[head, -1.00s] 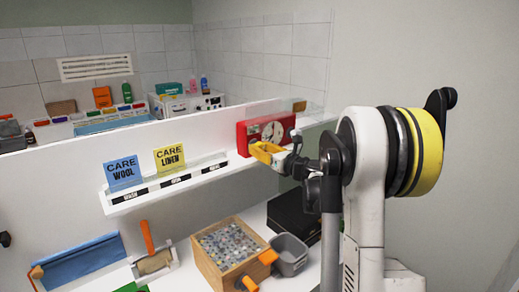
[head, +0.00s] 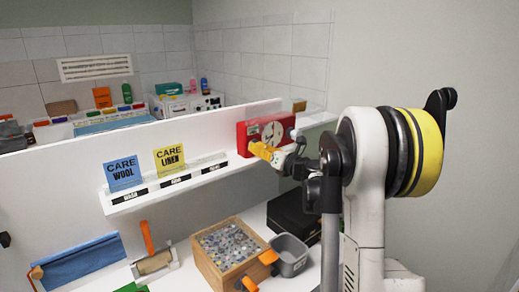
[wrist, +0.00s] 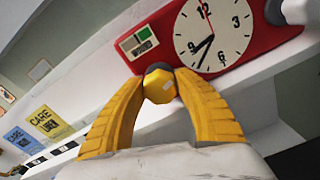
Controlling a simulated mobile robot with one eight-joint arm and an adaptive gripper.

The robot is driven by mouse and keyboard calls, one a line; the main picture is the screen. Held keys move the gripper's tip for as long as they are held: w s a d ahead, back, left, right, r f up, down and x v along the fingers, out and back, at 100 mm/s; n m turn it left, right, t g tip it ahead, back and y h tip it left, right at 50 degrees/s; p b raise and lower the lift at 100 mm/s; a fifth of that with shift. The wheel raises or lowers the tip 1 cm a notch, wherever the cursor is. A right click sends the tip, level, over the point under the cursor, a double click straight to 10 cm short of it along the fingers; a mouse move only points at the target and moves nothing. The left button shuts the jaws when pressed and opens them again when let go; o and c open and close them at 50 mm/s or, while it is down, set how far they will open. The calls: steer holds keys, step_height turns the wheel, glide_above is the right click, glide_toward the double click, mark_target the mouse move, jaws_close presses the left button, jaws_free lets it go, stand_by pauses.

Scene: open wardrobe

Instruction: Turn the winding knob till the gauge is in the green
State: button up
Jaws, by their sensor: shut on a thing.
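A red clock unit (head: 248,136) stands on the white ledge at the back right. In the wrist view its red case (wrist: 262,45) carries a white dial (wrist: 213,33) with black numerals and hands. A small white gauge panel (wrist: 138,42) with green patches sits left of the dial; I cannot read its pointer. The winding knob (wrist: 160,88), with a yellow faceted end and grey behind it, is at the case's lower edge. My gripper (wrist: 160,78) has its yellow fingers on both sides of the knob, shut on it. In the head view my gripper (head: 263,151) hides the knob.
Blue (head: 123,173) and yellow (head: 169,158) care cards stand on the ledge, left of the clock. Below are a wooden bin of small pieces (head: 202,262), a grey tub (head: 291,264) and a black box (head: 289,222). A wall rises at the right.

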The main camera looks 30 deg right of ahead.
steer(key=o, duration=1.2)
steer(key=s+d, duration=0.1)
steer(key=s, duration=1.1)
